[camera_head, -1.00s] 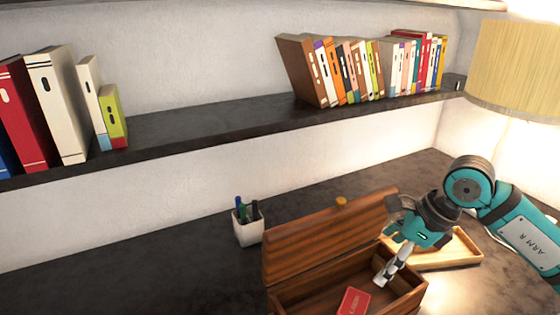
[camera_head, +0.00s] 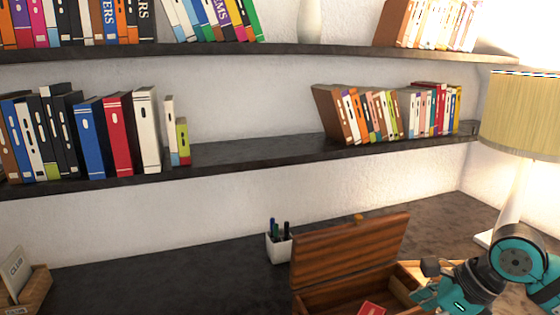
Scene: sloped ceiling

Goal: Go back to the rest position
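My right gripper (camera_head: 432,300) shows at the lower right, beside the right end of the open wooden box (camera_head: 330,293). Its fingers are mostly cut off or hidden at the bottom edge, so I cannot tell whether it is open or shut. The box's lid (camera_head: 350,250) stands raised at the back. A red item (camera_head: 371,309) lies inside the box, partly cut off by the frame. My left gripper is not in view.
A white pen cup (camera_head: 279,248) stands left of the box. A lamp (camera_head: 522,115) stands at the right. A wooden holder with a card (camera_head: 17,277) is at the lower left. Shelves (camera_head: 240,152) with books run above the desk. The desk's middle left is clear.

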